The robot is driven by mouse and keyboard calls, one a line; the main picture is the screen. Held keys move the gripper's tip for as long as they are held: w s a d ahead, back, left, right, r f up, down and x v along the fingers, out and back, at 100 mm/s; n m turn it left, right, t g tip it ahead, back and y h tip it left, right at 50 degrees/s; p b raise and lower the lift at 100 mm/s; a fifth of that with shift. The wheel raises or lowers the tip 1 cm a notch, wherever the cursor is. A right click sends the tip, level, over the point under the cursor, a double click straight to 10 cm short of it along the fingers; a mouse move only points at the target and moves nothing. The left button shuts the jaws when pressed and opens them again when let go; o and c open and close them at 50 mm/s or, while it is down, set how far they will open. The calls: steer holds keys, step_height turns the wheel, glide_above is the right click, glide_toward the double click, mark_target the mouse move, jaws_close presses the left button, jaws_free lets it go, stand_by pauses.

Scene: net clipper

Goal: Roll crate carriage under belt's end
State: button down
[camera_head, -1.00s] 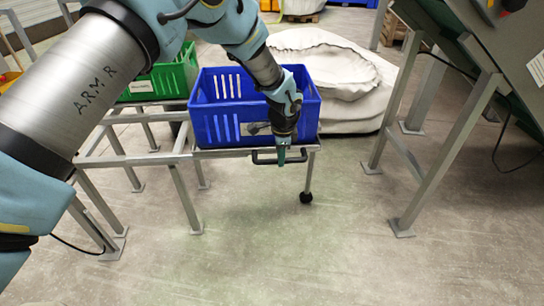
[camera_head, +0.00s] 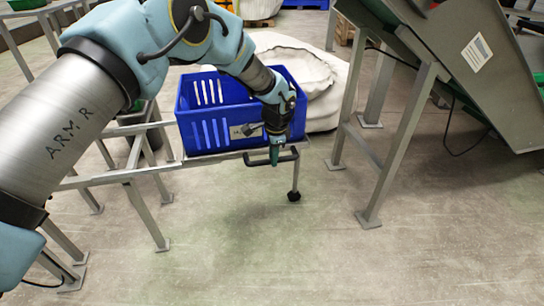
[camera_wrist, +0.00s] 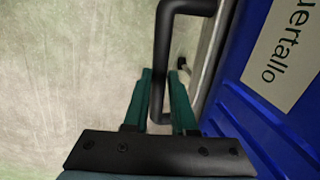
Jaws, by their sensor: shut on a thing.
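A blue crate (camera_head: 205,130) stands on the carriage, a grey metal frame (camera_head: 228,155) with a dark wheel (camera_head: 294,196) under its right end. A black bar handle (camera_head: 291,155) sticks out at the carriage's front right. My gripper (camera_head: 275,160) points down and is shut on this handle. In the wrist view, the teal fingers (camera_wrist: 165,90) are on either side of the handle (camera_wrist: 161,50); the crate (camera_wrist: 245,110) with a white label is at the right. The sloped grey-green belt machine (camera_head: 430,60) stands to the right, apart from the carriage. The arm hides part of the crate.
The belt machine's near leg (camera_head: 400,150) and another leg further left stand on the floor right of the carriage. A grey metal stand (camera_head: 140,200) is at the left. A large white sack (camera_head: 322,105) lies behind the crate. The front floor is clear.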

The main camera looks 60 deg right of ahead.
steer(key=shift+s+d, duration=0.2)
steer(key=shift+s, duration=0.2)
steer(key=c, duration=1)
jaws_free()
steer(key=shift+o, duration=1.4)
steer(key=shift+w, duration=0.2)
step_height(320, 180, up, 11)
steer(key=s+a, duration=0.1)
steer(key=shift+s+a+f+p, duration=0.2)
steer(key=shift+a+p, duration=0.1)
steer(key=shift+p, duration=0.05)
steer(key=shift+w, duration=0.1)
